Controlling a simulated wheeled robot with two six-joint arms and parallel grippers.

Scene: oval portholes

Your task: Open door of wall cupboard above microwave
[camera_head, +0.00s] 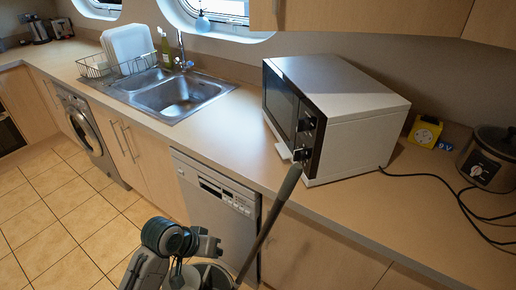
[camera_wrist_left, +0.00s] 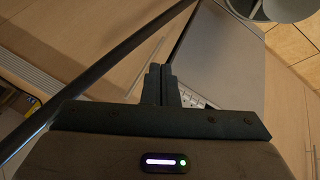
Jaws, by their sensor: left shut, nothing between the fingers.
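The wall cupboard (camera_head: 365,15) shows at the top of the head view as pale wood fronts, cut off by the picture's upper edge. The microwave (camera_head: 360,115) stands on the counter below it, white-sided with a dark front. My left gripper (camera_head: 211,246) is low in the head view, in front of the dishwasher, well below and left of the cupboard. In the left wrist view its two dark fingers (camera_wrist_left: 161,85) are together with nothing between them. My right gripper is in neither view.
A dark slanted rod (camera_head: 268,225) rises before the counter; I cannot tell what it belongs to. The dishwasher (camera_head: 215,205), sink (camera_head: 175,95) and dish rack (camera_head: 95,66) are left. A yellow timer (camera_head: 425,131) and slow cooker (camera_head: 487,158) stand right. The tiled floor is clear.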

